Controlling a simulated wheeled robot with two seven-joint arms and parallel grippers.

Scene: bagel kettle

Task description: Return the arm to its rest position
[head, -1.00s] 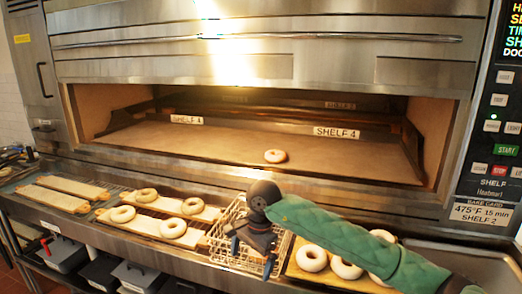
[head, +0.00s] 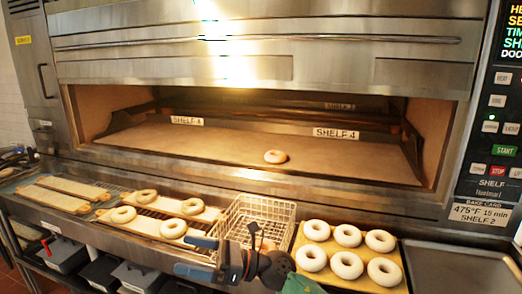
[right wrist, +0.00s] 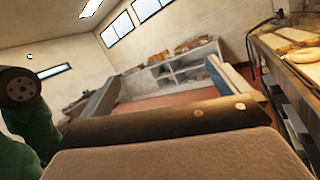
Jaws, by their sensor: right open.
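My right gripper (head: 187,255) is low in the head view, in front of the counter's front edge and pointing left. Its blue fingers are apart with nothing between them. In the right wrist view the open fingers (right wrist: 162,78) frame the far room, and the counter (right wrist: 292,75) is off to the right. My green-sleeved right arm (head: 300,284) shows only at the bottom edge. My left gripper is not in the head view.
One bagel (head: 275,156) lies inside the open oven (head: 240,140). Several bagels sit on a wooden tray (head: 329,282) at right, beside an empty wire basket (head: 262,212). Boards (head: 139,222) with bagels lie left of the basket. Grey bins (head: 62,255) sit below the counter.

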